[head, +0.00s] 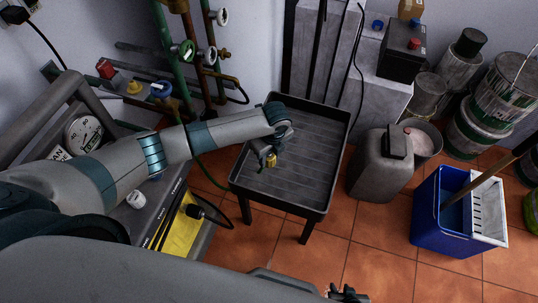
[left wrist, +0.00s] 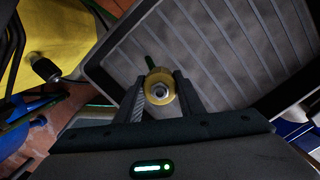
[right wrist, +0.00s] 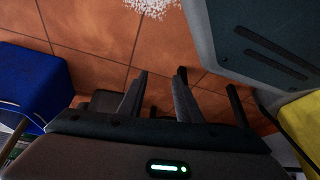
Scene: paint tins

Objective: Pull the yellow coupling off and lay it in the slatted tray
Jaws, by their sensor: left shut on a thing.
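My left gripper (head: 268,150) is over the slatted tray (head: 312,165), a dark rimmed tray on legs. It is shut on the yellow coupling (head: 270,160). In the left wrist view the coupling (left wrist: 161,97) is a yellow ring with a metal centre between the two fingers, and a bit of green shows behind it. The ribbed tray floor (left wrist: 215,45) lies beyond it; the height above the floor is hard to tell. My right gripper (right wrist: 159,88) is open and empty over the tiled floor, showing only partly at the bottom of the head view (head: 346,293).
Pipes with valves (head: 190,55) stand behind on the left. A cluttered bench with a yellow panel (head: 182,228) is left of the tray. A grey canister (head: 380,165) and a blue bucket (head: 435,215) stand to the right. Tiled floor lies open in front.

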